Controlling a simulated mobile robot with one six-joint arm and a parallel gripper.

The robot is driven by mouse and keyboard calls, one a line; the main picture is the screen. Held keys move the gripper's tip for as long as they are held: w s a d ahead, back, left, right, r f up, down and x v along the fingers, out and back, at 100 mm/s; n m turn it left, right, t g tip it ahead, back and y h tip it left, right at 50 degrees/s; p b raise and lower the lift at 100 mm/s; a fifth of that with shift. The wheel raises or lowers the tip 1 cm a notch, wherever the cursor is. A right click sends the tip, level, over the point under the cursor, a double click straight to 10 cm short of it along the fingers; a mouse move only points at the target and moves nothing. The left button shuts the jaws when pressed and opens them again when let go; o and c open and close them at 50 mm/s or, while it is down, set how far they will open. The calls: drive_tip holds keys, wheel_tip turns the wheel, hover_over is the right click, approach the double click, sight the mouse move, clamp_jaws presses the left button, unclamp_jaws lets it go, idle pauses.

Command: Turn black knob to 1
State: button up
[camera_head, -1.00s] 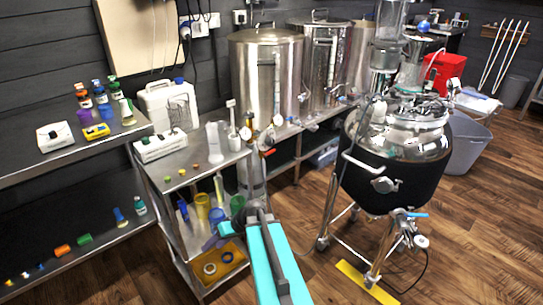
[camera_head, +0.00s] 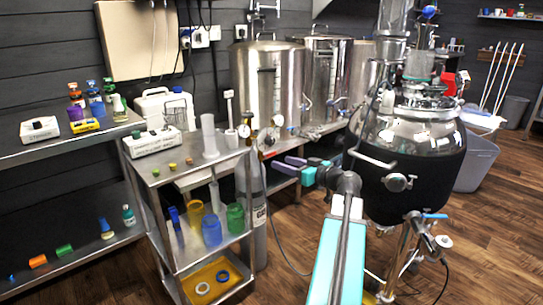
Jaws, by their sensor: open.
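A small white box (camera_head: 40,132) with a black knob (camera_head: 37,125) on top stands on the upper left shelf. A second white box (camera_head: 153,145) on the cart's top carries a green knob (camera_head: 137,134) and a dark part that may be another black knob. The label text and knob settings are too small to read. My gripper (camera_head: 286,166), with purple fingers, is open and points left in front of the steel tanks. It is right of both boxes, well apart from them, and seems to hold nothing.
A yellow meter (camera_head: 85,125) and several small bottles stand near the left box. A clear cylinder (camera_head: 209,135) stands on the cart (camera_head: 195,172). A gas bottle (camera_head: 252,205) stands beside the cart. A large black-jacketed vessel (camera_head: 415,180) is close right of my arm.

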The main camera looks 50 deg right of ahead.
sight(272, 141)
drive_tip(key=s+d+r+t+h+b, duration=0.1)
drive_tip(key=s+d+r, duration=0.2)
drive_tip(key=shift+s+d+r, duration=0.2)
drive_tip(key=shift+s+r, duration=0.15)
drive_tip(key=shift+r, duration=0.05)
drive_tip(key=shift+w, duration=0.15)
drive_tip(key=w+b, duration=0.1)
drive_tip(key=w, duration=0.8)
drive_tip(key=w+d+b, duration=0.1)
drive_tip(key=w, duration=0.3)
drive_tip(key=shift+w+b, duration=0.3)
drive_tip(key=shift+b, duration=0.05)
drive_tip(key=shift+c, duration=0.2)
drive_tip(key=c, duration=1)
drive_tip(key=shift+s+a+f, duration=0.1)
drive_tip(key=shift+a+f, duration=0.1)
drive_tip(key=shift+a, duration=0.1)
drive_tip(key=shift+d+r, duration=0.2)
